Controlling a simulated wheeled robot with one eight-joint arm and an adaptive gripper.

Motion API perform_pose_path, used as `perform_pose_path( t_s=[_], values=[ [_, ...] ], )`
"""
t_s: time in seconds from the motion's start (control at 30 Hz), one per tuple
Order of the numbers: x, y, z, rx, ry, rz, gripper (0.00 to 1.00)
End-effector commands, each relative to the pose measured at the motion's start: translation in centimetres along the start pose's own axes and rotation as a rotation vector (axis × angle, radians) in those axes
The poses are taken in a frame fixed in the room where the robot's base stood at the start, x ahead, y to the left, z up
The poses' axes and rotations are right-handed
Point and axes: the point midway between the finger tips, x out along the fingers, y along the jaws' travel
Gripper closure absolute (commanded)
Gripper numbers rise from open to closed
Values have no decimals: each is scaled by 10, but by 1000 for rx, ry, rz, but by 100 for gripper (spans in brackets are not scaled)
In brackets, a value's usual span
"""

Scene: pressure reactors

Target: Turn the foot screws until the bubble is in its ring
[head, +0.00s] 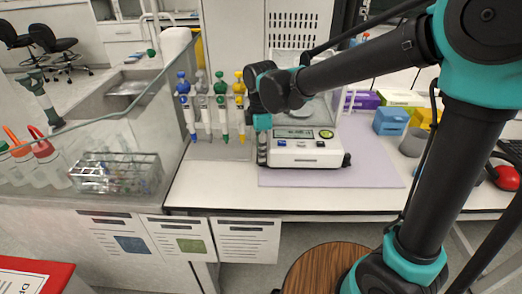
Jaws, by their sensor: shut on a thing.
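A white laboratory balance (303,153) with a display on its front stands on the bench. A small round green bubble level (326,134) is at the right of its front panel; where the bubble lies in its ring is too small to tell. A dark foot screw (347,160) shows at the balance's front right corner. My gripper (262,158) points down at the front left corner and is shut on the left foot screw, which its fingers hide.
A pale mat (375,172) lies under the balance. Pipettes on a stand (215,148) are close on the left, and a glass screen borders the sink. Coloured boxes (391,121), a grey cup (413,143) and a red object (508,178) are on the right.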

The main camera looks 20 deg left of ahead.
Motion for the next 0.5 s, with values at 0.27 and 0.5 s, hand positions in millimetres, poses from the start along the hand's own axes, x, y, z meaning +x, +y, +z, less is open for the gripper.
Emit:
perform_pose_path(
  t_s=[0.27,0.5],
  values=[
    [0,0,0,-3,0,1,100],
    [0,0,0,-2,0,0,65]
  ],
)
